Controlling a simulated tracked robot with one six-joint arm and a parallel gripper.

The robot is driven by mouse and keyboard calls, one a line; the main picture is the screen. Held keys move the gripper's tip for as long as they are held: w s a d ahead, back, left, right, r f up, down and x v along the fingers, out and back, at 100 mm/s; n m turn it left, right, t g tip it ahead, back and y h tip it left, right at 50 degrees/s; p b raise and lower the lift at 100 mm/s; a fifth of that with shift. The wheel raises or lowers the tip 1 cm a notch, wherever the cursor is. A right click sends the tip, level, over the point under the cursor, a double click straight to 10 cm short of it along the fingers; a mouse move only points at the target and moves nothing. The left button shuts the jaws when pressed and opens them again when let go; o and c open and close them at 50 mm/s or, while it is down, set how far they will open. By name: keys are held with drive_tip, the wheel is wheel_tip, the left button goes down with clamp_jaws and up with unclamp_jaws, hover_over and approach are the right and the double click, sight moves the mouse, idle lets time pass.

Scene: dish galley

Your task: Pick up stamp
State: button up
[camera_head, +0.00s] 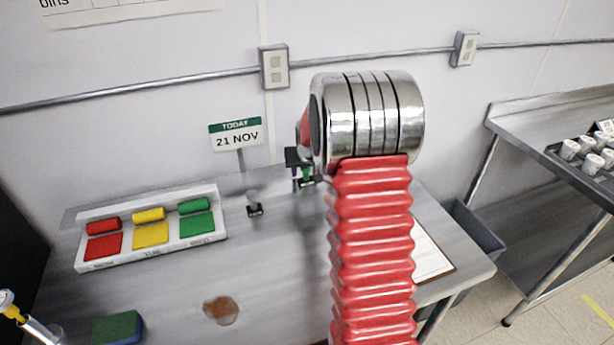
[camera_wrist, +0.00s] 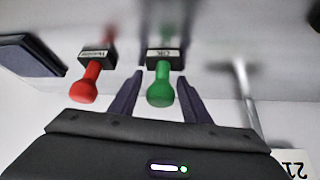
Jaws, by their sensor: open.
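A green-handled stamp (camera_wrist: 161,88) with a black base and a label that seems to read OK stands on the steel table. My gripper (camera_wrist: 160,77) is open, with one dark finger on each side of the green handle. I cannot tell whether the fingers touch it. A red-handled stamp (camera_wrist: 88,84) stands beside it in the wrist view, outside the fingers. In the head view the green stamp (camera_head: 306,175) shows partly beneath my gripper (camera_head: 299,165); the red stamp is hidden there. A grey-handled stamp (camera_head: 254,204) stands farther left.
A white tray (camera_head: 151,255) of red, yellow and green pads sits left on the table (camera_head: 270,270). A date sign (camera_head: 237,135) reading 21 NOV stands behind. A brown stain (camera_head: 221,310), a green-and-blue block (camera_head: 118,328) and a clipboard (camera_head: 432,258) are nearer. The wall is close behind.

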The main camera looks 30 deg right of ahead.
drive_tip(key=shift+c, duration=0.3)
drive_tip(key=c, duration=1)
drive_tip(key=shift+o, duration=0.2)
wheel_tip(320, 180, up, 10)
idle(0.3)
drive_tip(key=o, duration=0.5)
drive_tip(key=c, duration=0.3)
drive_tip(key=shift+s, duration=0.1)
